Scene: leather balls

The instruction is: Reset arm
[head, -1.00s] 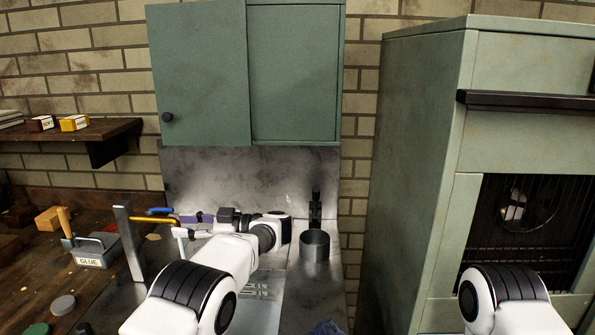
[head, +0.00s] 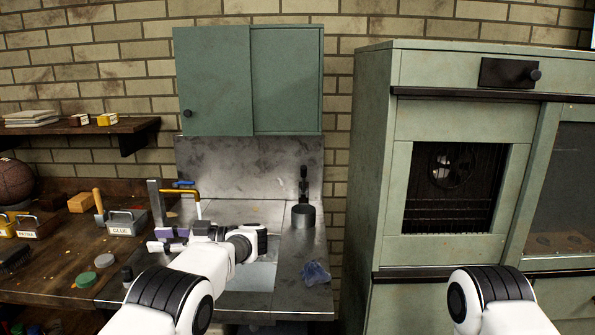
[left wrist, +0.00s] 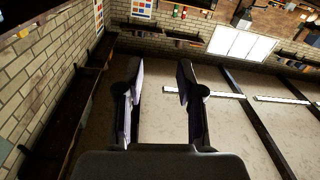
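My left arm reaches forward over the metal counter in the head view, bent at the wrist. Its gripper (head: 165,239) points left, near the counter's left edge. In the left wrist view the two fingers of this gripper (left wrist: 160,92) stand apart, with nothing between them. Beyond them lie a pale surface and a brick wall. My right arm shows only as a white and black link at the lower right of the head view; its gripper is out of the picture.
A steel pot (head: 303,216) and a blue cloth (head: 316,272) sit on the counter, below a green cabinet (head: 250,80). A green oven unit (head: 455,150) stands at right. The wooden bench at left holds a leather ball (head: 14,182) and a glue box (head: 126,223).

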